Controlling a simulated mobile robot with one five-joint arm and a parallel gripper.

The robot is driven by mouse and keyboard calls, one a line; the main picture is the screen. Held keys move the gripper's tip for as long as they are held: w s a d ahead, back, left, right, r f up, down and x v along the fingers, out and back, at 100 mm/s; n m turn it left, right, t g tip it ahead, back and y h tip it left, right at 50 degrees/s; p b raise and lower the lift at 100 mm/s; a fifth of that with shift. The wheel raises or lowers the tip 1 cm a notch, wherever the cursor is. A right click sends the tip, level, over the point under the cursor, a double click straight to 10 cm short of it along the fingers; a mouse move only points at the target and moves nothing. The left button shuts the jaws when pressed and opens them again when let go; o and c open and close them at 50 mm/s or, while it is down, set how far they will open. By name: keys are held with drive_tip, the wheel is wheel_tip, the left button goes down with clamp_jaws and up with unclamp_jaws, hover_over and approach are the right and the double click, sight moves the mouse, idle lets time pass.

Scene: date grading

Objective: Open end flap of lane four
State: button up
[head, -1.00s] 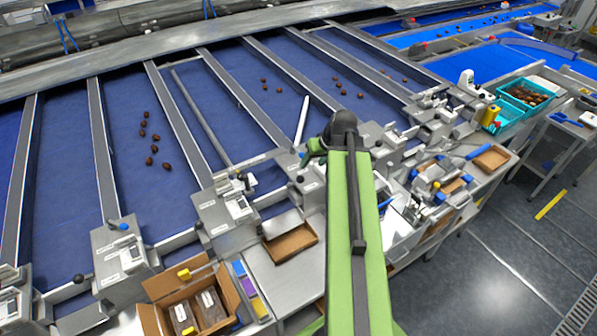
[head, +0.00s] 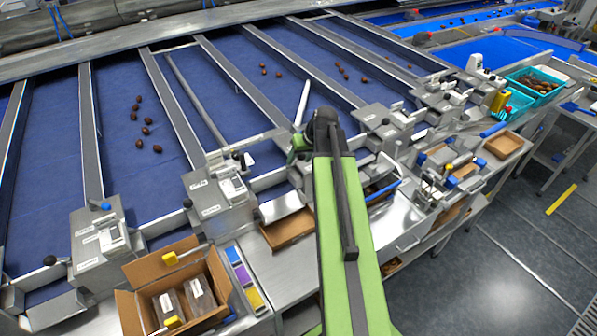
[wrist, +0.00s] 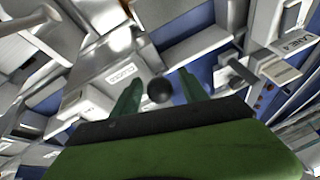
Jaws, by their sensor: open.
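My gripper (wrist: 159,80) is open in the wrist view. A black ball knob (wrist: 160,92) shows between its two green fingers, with gaps on both sides; I cannot tell whether it is at fingertip depth. A pale metal housing with a small label (wrist: 122,73) lies beyond. In the head view my gripper (head: 299,147) is at the lower end of a blue lane, partly hidden by my green arm. The end flap and knob there are hidden behind the arm. The lane numbers are too small to read in the head view.
A lane sign (wrist: 292,40) stands at the right in the wrist view, its number unclear. Metal lane-end boxes (head: 218,195) line the bench. An open carton (head: 177,290), a brown tray (head: 288,228) and teal crates (head: 535,84) stand near.

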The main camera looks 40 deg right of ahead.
drive_tip(key=shift+b+x, duration=0.3)
drive_tip(key=shift+x, duration=0.65)
drive_tip(key=shift+r, duration=0.1)
clamp_jaws()
idle(0.5)
